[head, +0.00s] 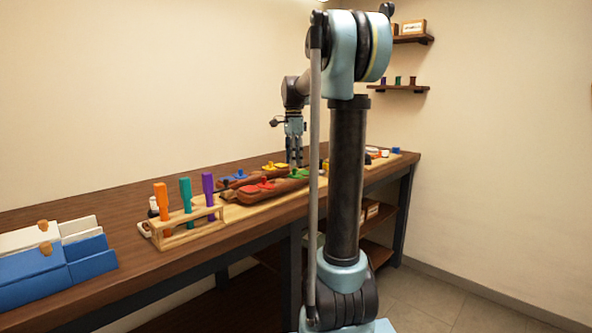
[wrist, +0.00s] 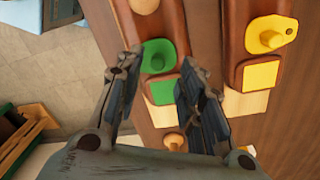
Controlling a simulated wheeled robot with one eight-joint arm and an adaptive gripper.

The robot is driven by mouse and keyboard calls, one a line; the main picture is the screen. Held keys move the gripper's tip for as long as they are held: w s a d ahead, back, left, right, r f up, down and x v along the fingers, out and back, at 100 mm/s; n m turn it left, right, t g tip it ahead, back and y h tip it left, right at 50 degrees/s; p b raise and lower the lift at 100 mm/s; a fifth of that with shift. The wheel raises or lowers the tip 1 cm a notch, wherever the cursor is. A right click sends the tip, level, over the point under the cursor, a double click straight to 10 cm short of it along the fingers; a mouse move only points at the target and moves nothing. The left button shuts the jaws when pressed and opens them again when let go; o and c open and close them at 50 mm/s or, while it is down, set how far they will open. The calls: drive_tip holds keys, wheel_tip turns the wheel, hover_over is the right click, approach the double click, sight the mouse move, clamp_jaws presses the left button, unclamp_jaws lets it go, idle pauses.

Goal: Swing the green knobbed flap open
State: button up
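The green knobbed flap (wrist: 158,57) lies flat on a brown rounded block (wrist: 168,22) in the wrist view, its round green knob standing up. A green square patch (wrist: 163,91) sits beside it on the same block. The flap also shows small in the head view (head: 299,174). My gripper (wrist: 159,72) is open and empty, its two fingers spread on either side of the green flap and patch in the picture. In the head view my gripper (head: 294,160) points down above the green flap. I cannot tell the exact height between them.
A yellow knobbed flap (wrist: 267,36) with a yellow patch (wrist: 260,76) is on a neighbouring block. Red (head: 259,185) and blue (head: 236,176) flaps lie to the left. A wooden rack (head: 185,232) with upright coloured handles stands nearer. Blue boxes (head: 60,264) are at the far left.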

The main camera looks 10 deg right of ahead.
drive_tip(key=shift+s+f, duration=0.15)
drive_tip(key=shift+f, duration=1.75)
